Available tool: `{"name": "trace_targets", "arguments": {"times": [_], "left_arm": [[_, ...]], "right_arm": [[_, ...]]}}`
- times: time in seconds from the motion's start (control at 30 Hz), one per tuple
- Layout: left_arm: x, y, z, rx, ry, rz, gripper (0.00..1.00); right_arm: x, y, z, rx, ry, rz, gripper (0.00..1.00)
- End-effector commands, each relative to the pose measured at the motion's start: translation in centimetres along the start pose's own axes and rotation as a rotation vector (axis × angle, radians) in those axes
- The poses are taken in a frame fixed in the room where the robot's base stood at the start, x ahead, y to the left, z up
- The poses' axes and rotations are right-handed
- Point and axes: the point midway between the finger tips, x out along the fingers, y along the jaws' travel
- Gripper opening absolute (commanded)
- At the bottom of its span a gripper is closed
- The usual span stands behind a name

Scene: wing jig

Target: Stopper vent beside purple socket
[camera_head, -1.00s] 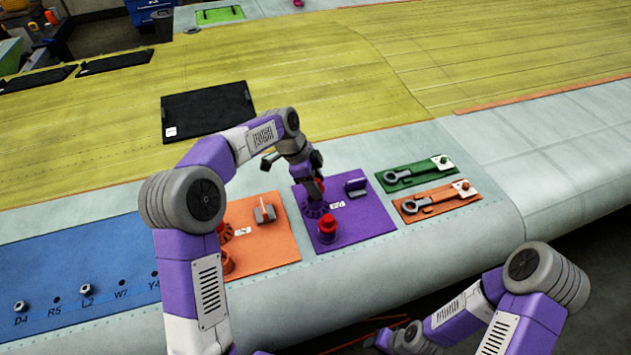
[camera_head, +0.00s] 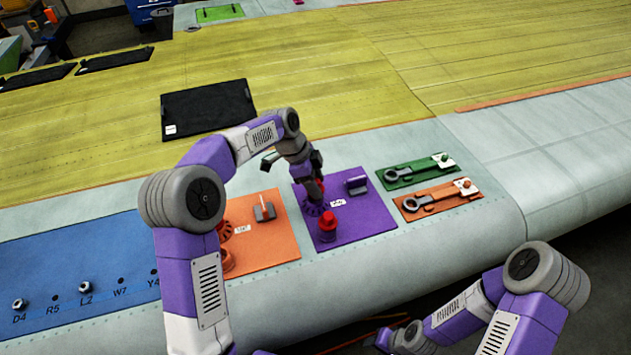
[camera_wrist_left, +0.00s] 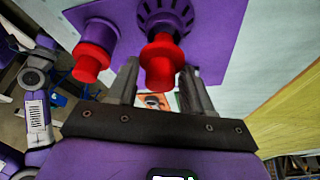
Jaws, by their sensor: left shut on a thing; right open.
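A purple panel (camera_head: 365,222) lies on the wing and also shows in the left wrist view (camera_wrist_left: 218,35). It carries a slotted purple socket (camera_head: 313,209), also in the left wrist view (camera_wrist_left: 165,14). Beside the socket is a purple round fitting (camera_wrist_left: 98,30) with a red stopper (camera_head: 328,222) in it. My left gripper (camera_head: 316,190) is shut on another red stopper (camera_wrist_left: 161,62), with its fingers on either side. This stopper is at the slotted socket; I cannot tell how deep it sits. My right gripper (camera_head: 398,338) is low at the front, open, away from the panel.
An orange panel (camera_head: 275,245) with red and orange fittings is left of the purple one, partly behind my left arm. Green (camera_head: 430,166) and orange (camera_head: 428,207) tool boards lie to the right. A blue panel (camera_head: 70,260) is at far left.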

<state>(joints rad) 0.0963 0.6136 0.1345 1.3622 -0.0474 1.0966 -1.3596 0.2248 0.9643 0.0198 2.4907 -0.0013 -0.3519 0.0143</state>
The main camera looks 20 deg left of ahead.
Motion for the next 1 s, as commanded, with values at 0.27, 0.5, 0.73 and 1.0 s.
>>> {"name": "trace_targets", "arguments": {"times": [0.27,0.5,0.73,1.0], "left_arm": [[0.5,0.0,0.2,0.000,0.000,0.000,0.21],[0.5,0.0,0.2,0.000,0.000,0.000,0.21],[0.8,0.0,0.3,0.000,0.000,0.000,0.21],[1.3,0.0,0.5,0.000,0.000,0.001,0.21]], "right_arm": [[0.3,0.1,0.0,0.000,0.000,0.000,0.41],[0.3,0.1,0.0,0.000,0.000,0.000,0.41],[0.6,0.2,0.0,0.000,0.000,0.000,0.41],[1.0,0.4,0.0,0.000,0.000,0.000,0.41]]}}
